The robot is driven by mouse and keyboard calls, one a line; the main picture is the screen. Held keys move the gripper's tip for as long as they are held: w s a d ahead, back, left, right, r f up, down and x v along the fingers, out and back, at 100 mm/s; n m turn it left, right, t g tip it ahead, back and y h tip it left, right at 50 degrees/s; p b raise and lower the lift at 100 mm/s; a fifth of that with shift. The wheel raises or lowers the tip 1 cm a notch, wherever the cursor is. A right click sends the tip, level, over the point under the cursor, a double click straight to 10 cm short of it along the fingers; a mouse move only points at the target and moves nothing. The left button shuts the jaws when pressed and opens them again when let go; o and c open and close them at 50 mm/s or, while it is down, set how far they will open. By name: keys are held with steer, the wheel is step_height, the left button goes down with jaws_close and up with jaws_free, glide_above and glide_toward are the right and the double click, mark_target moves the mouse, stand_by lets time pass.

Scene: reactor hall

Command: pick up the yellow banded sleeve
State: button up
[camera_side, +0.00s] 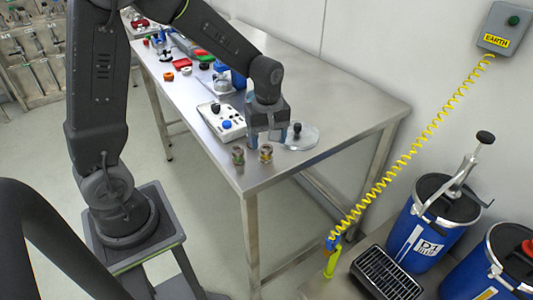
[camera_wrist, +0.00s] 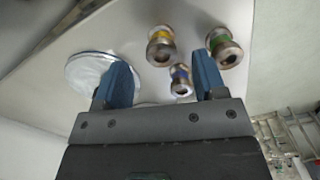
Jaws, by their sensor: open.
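The yellow banded sleeve (camera_wrist: 161,46) is a small spool-shaped metal piece standing on the table. It also shows in the side view (camera_side: 266,154), near the table's front corner. My gripper (camera_wrist: 161,62) is open and empty. In the wrist view the yellow sleeve appears just beyond the blue fingertips, between their lines. In the side view my gripper (camera_side: 266,138) is just behind and above it. A green banded sleeve (camera_wrist: 223,48) stands to its right in the wrist view, left of it in the side view (camera_side: 238,156).
A white control box (camera_side: 220,122) is to the left. Coloured parts lie farther back. The table's right side (camera_side: 345,95) is bare.

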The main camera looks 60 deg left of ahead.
mark_target(267, 148)
step_height(267, 148, down, 4)
steer(key=shift+s+f, duration=0.1)
steer(key=shift+c, duration=0.3)
steer(key=c, duration=1)
